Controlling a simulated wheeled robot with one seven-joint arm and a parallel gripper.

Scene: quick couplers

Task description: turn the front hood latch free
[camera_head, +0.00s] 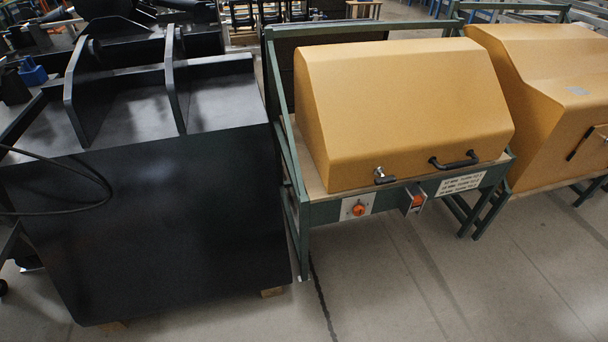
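A yellow hood (400,100) sits closed on a green-framed stand right of centre. A small metal latch with a dark handle (382,176) is on the lower left of the hood's front face. A black bar handle (455,160) is on the same face to the right. I cannot tell from this distance how the latch is engaged. My gripper is not in view.
A large black bucket-like attachment (150,210) fills the left side. An orange knob (358,209) and a small orange-marked bracket (415,201) are on the stand's front rail. Another yellow housing (550,90) stands at right. The floor (430,290) in front is clear.

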